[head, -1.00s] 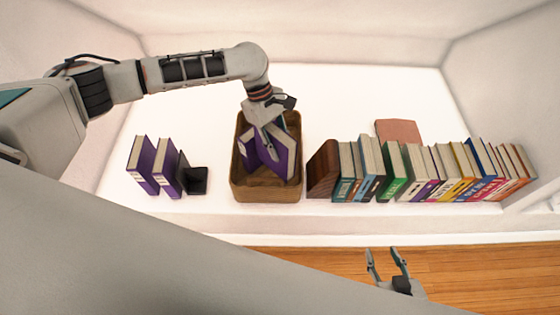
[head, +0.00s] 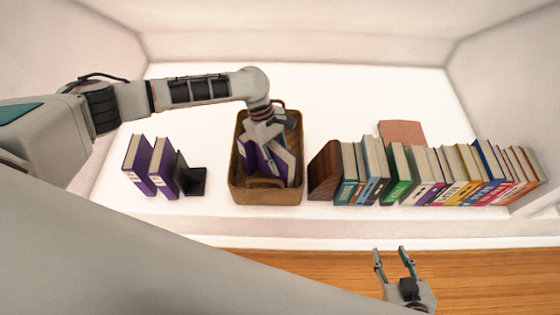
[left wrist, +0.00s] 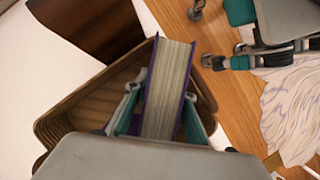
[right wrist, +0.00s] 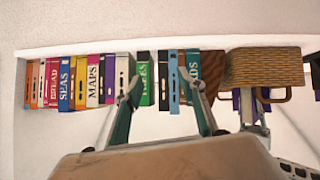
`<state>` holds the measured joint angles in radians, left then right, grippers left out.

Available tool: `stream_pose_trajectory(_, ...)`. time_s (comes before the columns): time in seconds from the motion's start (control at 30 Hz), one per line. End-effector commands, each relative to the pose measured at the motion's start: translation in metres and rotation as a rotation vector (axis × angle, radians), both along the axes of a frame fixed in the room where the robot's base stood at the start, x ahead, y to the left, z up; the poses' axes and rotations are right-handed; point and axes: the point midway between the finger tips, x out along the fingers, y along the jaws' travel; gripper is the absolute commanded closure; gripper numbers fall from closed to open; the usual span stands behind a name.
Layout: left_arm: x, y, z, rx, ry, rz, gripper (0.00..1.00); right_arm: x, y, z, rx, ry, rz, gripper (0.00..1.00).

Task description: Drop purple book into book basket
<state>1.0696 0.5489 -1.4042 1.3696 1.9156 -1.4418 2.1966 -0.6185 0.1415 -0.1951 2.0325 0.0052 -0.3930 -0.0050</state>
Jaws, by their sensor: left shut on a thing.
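The wicker book basket (head: 265,196) stands on the white shelf, and its near wall also shows in the left wrist view (left wrist: 62,125). My left gripper (head: 268,145) reaches down into it, shut on a purple book (head: 285,162). In the left wrist view the pale page edges of this book (left wrist: 168,90) sit between the fingers, within the basket's outline. Another purple book (head: 248,150) appears beside it in the basket, partly hidden by the gripper. Whether the held book touches the basket floor is hidden. My right gripper (head: 394,263) is open and empty in front of the shelf.
Two purple books (head: 150,165) stand left of the basket against a black bookend (head: 192,180). Right of it, a brown wooden bookend (head: 325,172) holds a long row of books (head: 440,175). A reddish flat item (head: 401,131) lies behind the row.

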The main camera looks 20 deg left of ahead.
Motion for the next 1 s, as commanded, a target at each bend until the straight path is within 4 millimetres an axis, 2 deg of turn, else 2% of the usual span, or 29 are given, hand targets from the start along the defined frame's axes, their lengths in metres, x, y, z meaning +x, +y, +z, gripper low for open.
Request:
stream_pose_trajectory(0.57, 0.001, -0.001, -0.011, -0.002, -0.001, 0.001, 1.0, -0.015, 0.003, -0.01, 0.005, 0.034, 0.003, 0.6)
stream_pose_trajectory(0.6, 0.0, 0.0, -0.012, 0.001, 0.001, 0.001, 0.68, -0.015, 0.003, -0.01, 0.005, 0.034, 0.003, 0.6)
stream_pose_trajectory(0.63, 0.0, 0.0, -0.012, 0.0, 0.001, 0.0, 0.6, -0.015, 0.003, -0.01, 0.005, 0.034, 0.003, 0.6)
stream_pose_trajectory(1.0, 0.0, 0.0, -0.011, 0.001, 0.001, 0.001, 0.59, -0.01, 0.003, -0.007, 0.006, 0.023, 0.003, 0.6)
